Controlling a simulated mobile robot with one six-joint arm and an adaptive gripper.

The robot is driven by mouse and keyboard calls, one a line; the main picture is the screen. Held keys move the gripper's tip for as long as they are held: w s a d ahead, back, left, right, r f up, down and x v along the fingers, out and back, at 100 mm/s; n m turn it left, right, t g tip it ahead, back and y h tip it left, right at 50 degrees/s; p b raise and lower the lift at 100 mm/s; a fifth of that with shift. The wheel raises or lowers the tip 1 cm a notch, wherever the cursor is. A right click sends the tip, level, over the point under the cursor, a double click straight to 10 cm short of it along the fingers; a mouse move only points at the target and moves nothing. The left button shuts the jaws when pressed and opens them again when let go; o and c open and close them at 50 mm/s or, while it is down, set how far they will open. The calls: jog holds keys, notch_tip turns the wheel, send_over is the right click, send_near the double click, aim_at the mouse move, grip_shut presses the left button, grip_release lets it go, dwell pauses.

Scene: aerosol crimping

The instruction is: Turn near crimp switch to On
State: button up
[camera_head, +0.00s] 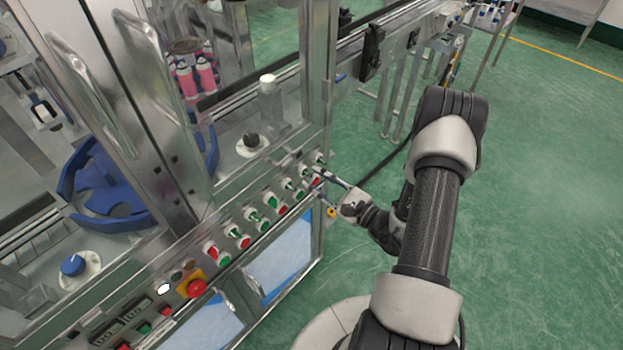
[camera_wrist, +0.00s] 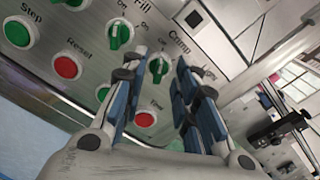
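The crimp switch (camera_wrist: 158,66) is a green knob on a pale round base, just below the printed word "Crimp" in the wrist view. My gripper (camera_wrist: 160,72) is open, with one blue-padded finger on each side of this knob. I cannot tell whether the fingers touch it. The knob's exact setting is hard to read. In the head view my gripper (camera_head: 327,178) is at the right end of the control panel (camera_head: 222,262), close to the last switches, and the knob itself is too small to make out there.
A green fill switch (camera_wrist: 119,35) and red reset button (camera_wrist: 67,67) lie left of my fingers in the wrist view. Another red button (camera_wrist: 145,118) shows between the fingers. A red emergency button (camera_head: 197,288) is farther along. Green floor (camera_head: 545,200) is clear at right.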

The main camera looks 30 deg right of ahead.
aim_at(308, 174)
jog(key=shift+x, duration=1.35)
jog(key=shift+c, duration=0.4)
grip_shut()
